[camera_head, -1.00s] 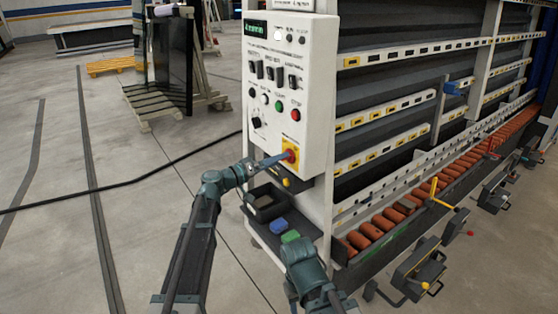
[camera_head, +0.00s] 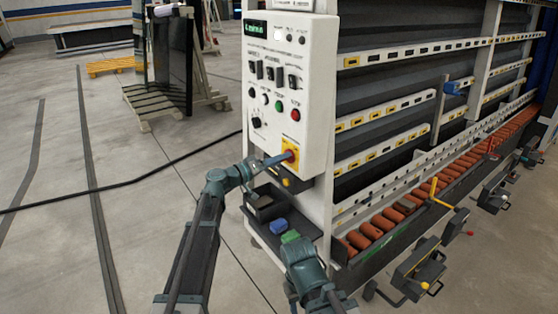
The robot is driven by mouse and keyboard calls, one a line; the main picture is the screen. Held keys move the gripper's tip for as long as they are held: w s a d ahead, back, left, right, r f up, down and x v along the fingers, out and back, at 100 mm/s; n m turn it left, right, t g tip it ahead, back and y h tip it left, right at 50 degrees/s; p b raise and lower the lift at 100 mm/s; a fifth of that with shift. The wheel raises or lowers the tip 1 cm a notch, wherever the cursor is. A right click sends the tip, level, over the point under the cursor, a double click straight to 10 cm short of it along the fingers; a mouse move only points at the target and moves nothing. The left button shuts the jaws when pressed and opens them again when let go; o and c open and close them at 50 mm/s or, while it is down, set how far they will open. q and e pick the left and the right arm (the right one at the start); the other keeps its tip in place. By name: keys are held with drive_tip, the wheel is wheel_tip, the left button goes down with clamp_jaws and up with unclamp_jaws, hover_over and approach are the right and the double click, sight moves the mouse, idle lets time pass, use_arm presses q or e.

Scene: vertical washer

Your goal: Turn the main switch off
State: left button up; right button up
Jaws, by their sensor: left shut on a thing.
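The main switch (camera_head: 289,155) is a red knob on a yellow plate, low on the front of the white control panel (camera_head: 318,110). My left arm comes up from below, and its gripper (camera_head: 280,159) is at the switch, shut on the red knob. The fingertips are small here, and the knob's exact angle is hard to read. The panel's green display (camera_head: 255,28) at the top is lit. My right arm shows at the bottom centre below the panel, and its fingers cannot be made out.
A dark tray (camera_head: 262,221) with a blue item (camera_head: 278,225) and a green item (camera_head: 290,237) sits under the panel. The washer's slatted rack and roller conveyor (camera_head: 400,208) extend right. A black cable crosses the floor at left.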

use_arm(q)
drive_tip(key=shift+f+n, duration=0.15)
drive_tip(key=shift+n, duration=4.25)
drive_tip(key=shift+f+n, duration=0.1)
drive_tip(key=shift+n, duration=4.6)
drive_tip(key=o, duration=1.4)
drive_tip(key=v, duration=1.4)
drive_tip(key=shift+r, duration=0.1)
